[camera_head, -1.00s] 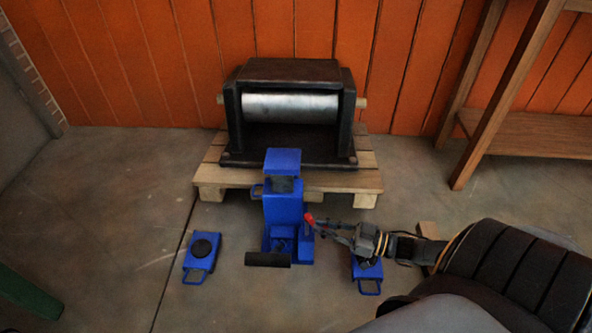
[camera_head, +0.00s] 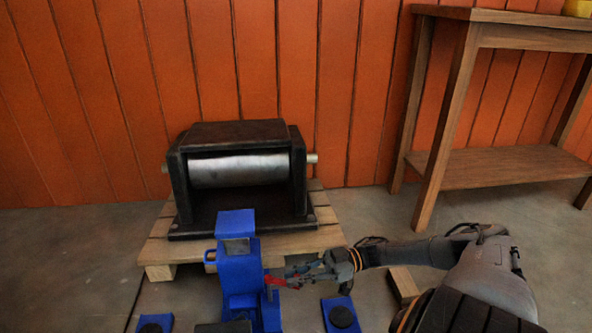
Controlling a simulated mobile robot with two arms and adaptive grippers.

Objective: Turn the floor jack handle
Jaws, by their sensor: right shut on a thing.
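The blue floor jack (camera_head: 238,272) stands upright on the floor in front of the pallet, in the lower middle of the head view. Its red handle (camera_head: 283,283) sticks out to the right from the jack's side. My right gripper (camera_head: 288,278) reaches in from the right and is shut on the red handle. The fingers hide part of the handle. The lower end of the jack is cut off by the frame's bottom edge. My left gripper is not in view.
A black press with a metal roller (camera_head: 238,169) sits on a wooden pallet (camera_head: 160,252) behind the jack. Blue skates with black pads (camera_head: 341,316) (camera_head: 155,324) lie on either side. A wooden table (camera_head: 447,130) stands at the right against the orange wall.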

